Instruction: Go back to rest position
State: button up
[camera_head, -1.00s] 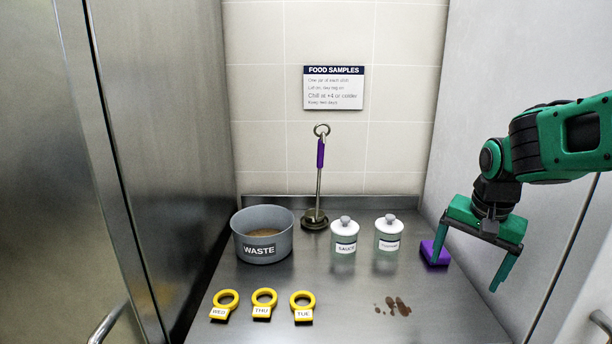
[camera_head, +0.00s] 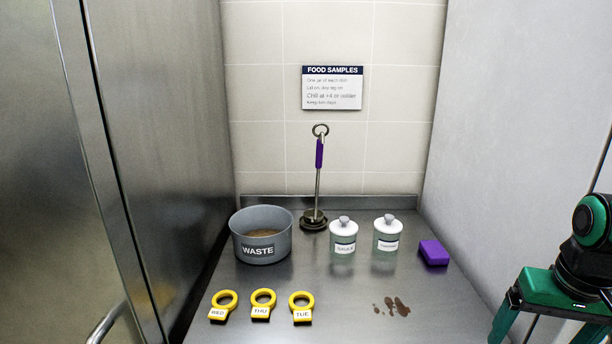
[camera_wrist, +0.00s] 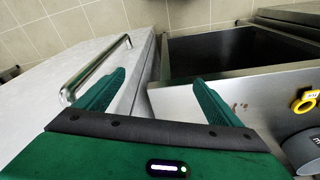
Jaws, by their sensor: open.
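My gripper (camera_head: 545,335) is at the lower right of the head view, right of the steel counter (camera_head: 330,320). Its green fingers are spread, with nothing seen between them; their tips are cut off by the frame edge. In the wrist view my gripper (camera_wrist: 160,92) also shows both fingers apart. Beyond them are a pale cabinet front with a bar handle (camera_wrist: 95,70) and the counter's edge.
On the counter stand a grey WASTE pot (camera_head: 262,236), an upright purple-handled tool (camera_head: 319,180), two lidded jars (camera_head: 343,238) (camera_head: 387,235) and a purple block (camera_head: 433,252). Yellow tags WED (camera_head: 223,304), THU (camera_head: 262,303), TUE (camera_head: 301,306) lie in front. Brown spots (camera_head: 392,307) mark the counter.

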jog(key=s+d+m+g, duration=0.1)
jog(key=s+d+m, duration=0.1)
jog(key=s, duration=0.5)
jog(key=shift+s+d+f+m+g+y, duration=0.2)
jog(key=shift+d+f+m+g+y, duration=0.1)
jog(key=shift+g+y, duration=0.1)
jog(key=shift+w+f, duration=0.2)
jog(key=shift+w, duration=0.45)
